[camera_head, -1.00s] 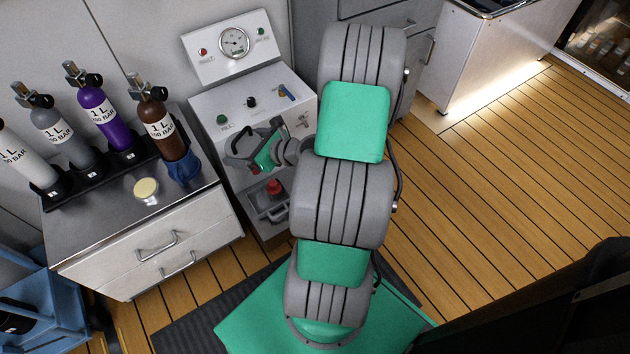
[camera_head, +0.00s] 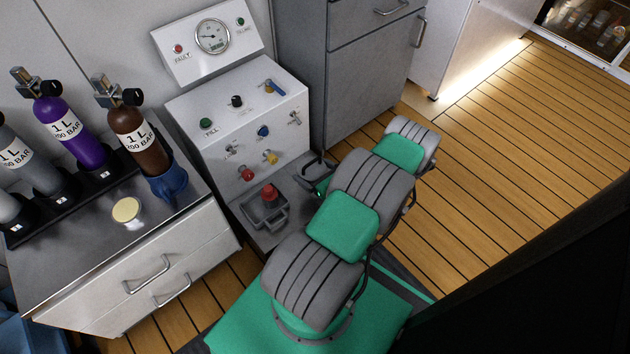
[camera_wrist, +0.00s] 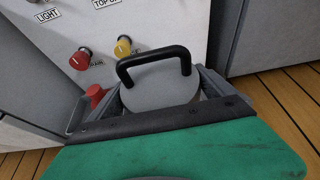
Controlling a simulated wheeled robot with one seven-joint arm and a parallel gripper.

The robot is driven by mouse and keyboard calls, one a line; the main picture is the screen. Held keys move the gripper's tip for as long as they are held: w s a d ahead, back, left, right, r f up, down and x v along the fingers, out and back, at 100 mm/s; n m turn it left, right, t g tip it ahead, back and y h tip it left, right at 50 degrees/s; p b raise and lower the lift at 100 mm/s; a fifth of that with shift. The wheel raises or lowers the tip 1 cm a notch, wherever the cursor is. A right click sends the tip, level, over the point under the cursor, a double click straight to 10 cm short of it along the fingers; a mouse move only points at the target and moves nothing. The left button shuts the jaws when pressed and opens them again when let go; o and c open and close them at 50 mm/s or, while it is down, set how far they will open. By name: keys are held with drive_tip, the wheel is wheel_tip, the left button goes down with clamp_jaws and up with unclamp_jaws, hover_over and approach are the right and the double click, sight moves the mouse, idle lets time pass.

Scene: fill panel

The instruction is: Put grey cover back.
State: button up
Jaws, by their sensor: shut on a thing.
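The grey cover (camera_wrist: 158,92) shows in the wrist view as a rounded grey piece with a black loop handle (camera_wrist: 152,58). It sits between the two grey fingers of my gripper (camera_wrist: 160,84), which is shut on it. In the head view my gripper (camera_head: 318,177) is low at the right of the white fill panel (camera_head: 215,140), in front of a grey cabinet; the arm hides most of the cover there. A grey open-topped housing with a red knob (camera_head: 269,193) stands at the panel's foot, left of my gripper.
The panel face carries several knobs, including a red one (camera_wrist: 80,60) and a yellow one (camera_wrist: 122,46). A grey cabinet (camera_head: 365,80) stands right of the panel. A steel-topped drawer unit (camera_head: 75,250) with gas bottles is at the left. The wooden floor (camera_head: 490,150) is clear at the right.

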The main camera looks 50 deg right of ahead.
drive_tip(key=d+f, duration=0.1)
drive_tip(key=f, duration=0.1)
drive_tip(key=d+f+b, duration=0.1)
drive_tip(key=w+d+f+b, duration=0.1)
drive_tip(key=f, duration=0.1)
drive_tip(key=shift+d+f, duration=0.3)
wheel_tip(320, 180, down, 3)
drive_tip(key=shift+b, duration=1.25)
drive_tip(key=shift+d+r, duration=0.1)
drive_tip(key=shift+r, duration=0.1)
drive_tip(key=shift+f+b, duration=0.3)
drive_tip(key=shift+f, duration=0.1)
drive_tip(key=shift+f+b, duration=0.25)
drive_tip(key=shift+b, duration=0.05)
drive_tip(key=o, duration=1.3)
drive_tip(key=shift+o, duration=0.2)
drive_tip(key=shift+r, duration=0.1)
